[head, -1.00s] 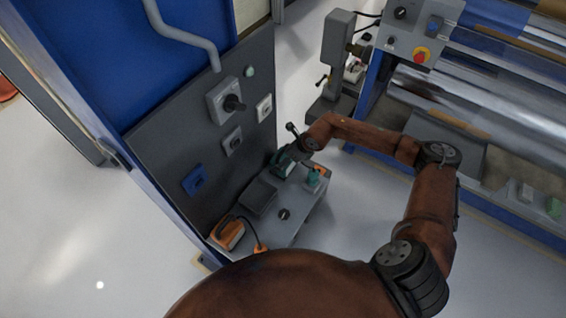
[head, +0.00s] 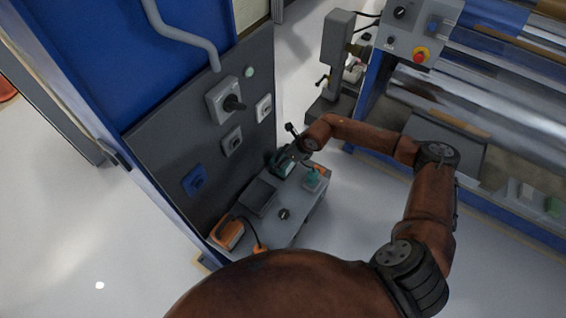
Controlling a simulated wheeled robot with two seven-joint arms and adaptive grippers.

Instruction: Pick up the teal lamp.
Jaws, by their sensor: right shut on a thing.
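My right gripper (head: 287,159) is at the far end of the grey console top, close to the dark panel. It points down and left from the wrist and is shut on a small dark teal thing, which I take to be the teal lamp (head: 283,167). The fingers and wrist hide part of it, and I cannot tell whether it touches the console top. A second small teal object (head: 312,179) stands just right of the gripper on the console. My left gripper is not in view.
The grey console (head: 295,212) carries a dark tray (head: 258,196), a black knob (head: 284,214) and an orange device (head: 229,234) with a cable. A dark upright panel (head: 205,150) with switches closes the left side. A roller machine (head: 480,100) stands at the right.

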